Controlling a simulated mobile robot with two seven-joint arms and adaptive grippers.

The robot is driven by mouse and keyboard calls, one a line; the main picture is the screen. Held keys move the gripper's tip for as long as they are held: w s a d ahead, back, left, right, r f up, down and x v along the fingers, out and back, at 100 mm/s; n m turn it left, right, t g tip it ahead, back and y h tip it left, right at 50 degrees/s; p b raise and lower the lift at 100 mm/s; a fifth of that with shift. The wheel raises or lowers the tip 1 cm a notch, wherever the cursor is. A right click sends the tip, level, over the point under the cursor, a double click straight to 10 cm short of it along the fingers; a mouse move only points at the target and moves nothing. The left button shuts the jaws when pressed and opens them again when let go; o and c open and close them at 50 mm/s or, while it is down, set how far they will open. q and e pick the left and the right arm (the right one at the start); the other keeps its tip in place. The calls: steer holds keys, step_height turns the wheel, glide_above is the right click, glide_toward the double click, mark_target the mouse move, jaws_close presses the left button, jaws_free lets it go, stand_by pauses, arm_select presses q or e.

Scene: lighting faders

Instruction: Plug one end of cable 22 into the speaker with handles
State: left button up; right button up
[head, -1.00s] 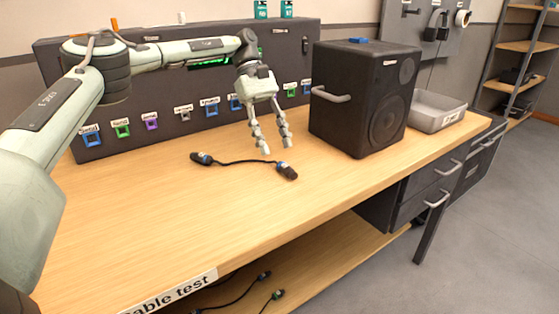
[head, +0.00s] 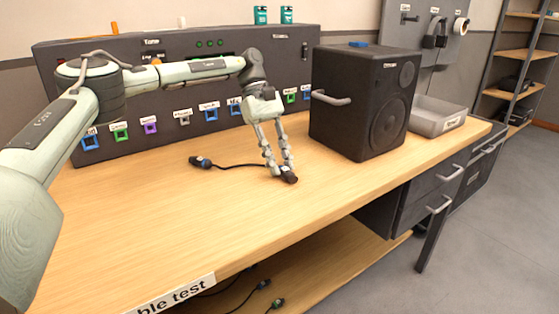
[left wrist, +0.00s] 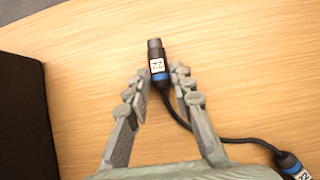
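Cable 22 (head: 235,165) lies on the table, a short black cable with a dark plug and blue band at each end. Its near plug (left wrist: 157,62) lies between the fingertips of my left gripper (left wrist: 160,74); a tag on the plug is too small to read surely. The fingers are open, with a small gap visible on each side. My left gripper also shows in the head view (head: 280,172), pointing down over the plug. The far plug (head: 201,162) lies free to the left. The black speaker (head: 345,118) with a metal handle (head: 330,98) stands right of my gripper. My right gripper is out of view.
A dark panel (head: 110,80) with several coloured, labelled sockets stands along the back of the table. A grey tray (head: 437,124) sits right of the speaker. Other cables (head: 262,285) lie on the lower shelf. The table's front left is clear.

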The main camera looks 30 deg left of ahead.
arm_select(q)
jaws_close()
steer(key=shift+r, duration=0.15)
steer(key=shift+r+p, duration=1.8)
steer(key=shift+r, duration=0.6)
